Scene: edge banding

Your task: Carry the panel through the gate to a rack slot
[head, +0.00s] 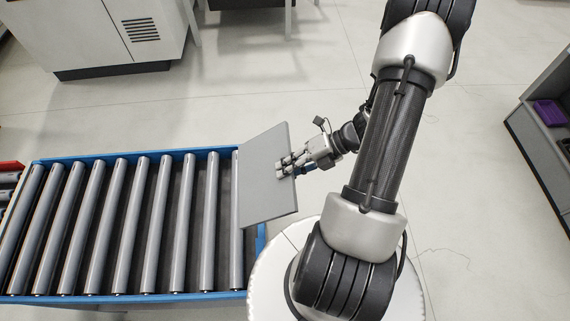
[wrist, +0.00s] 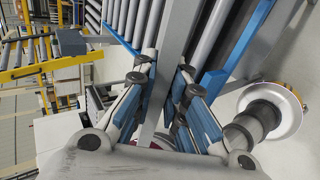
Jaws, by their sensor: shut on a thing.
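A flat grey panel (head: 263,185) stands tilted at the right end of the roller conveyor, overlapping its last roller in the head view. I cannot tell whether its lower edge touches the rollers. My gripper (head: 290,166) is shut on the panel's right edge. In the wrist view the panel (wrist: 176,40) shows nearly edge-on, running between the two blue-padded fingers of my gripper (wrist: 168,88). No gate or rack slot can be made out for sure.
The blue-framed roller conveyor (head: 130,298) fills the lower left. A grey-white cabinet (head: 100,35) stands at the upper left. A dark shelf unit (head: 535,125) with a purple item is at the right edge. Yellow framing (wrist: 40,70) shows in the wrist view. Open floor lies between.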

